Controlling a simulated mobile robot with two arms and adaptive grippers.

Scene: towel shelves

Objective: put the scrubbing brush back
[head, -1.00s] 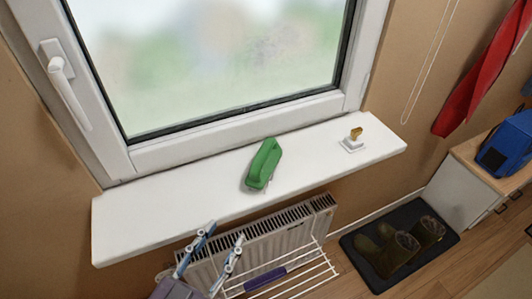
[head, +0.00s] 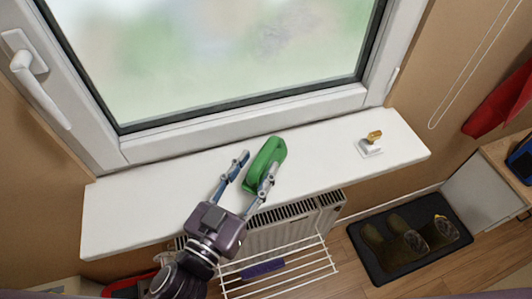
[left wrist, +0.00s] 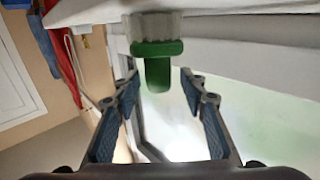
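The green scrubbing brush (head: 265,162) lies on the white windowsill (head: 140,205). It also shows in the left wrist view (left wrist: 157,62), with its pale bristles against the sill and its green handle between and beyond the fingers. My left gripper (head: 255,168) is open at the front edge of the sill, its two fingers spread toward the brush. In the head view the right finger overlaps the lower part of the brush; I cannot tell whether it touches. In the left wrist view there is a gap on both sides of the handle. My right gripper is not in view.
A small white holder with a yellow-brown top (head: 372,142) stands at the sill's right end. The window (head: 230,110) rises behind. Below are a radiator (head: 290,230) and a wire rack (head: 310,268) with a purple item (head: 262,269). Boots (head: 408,238) stand on a dark mat.

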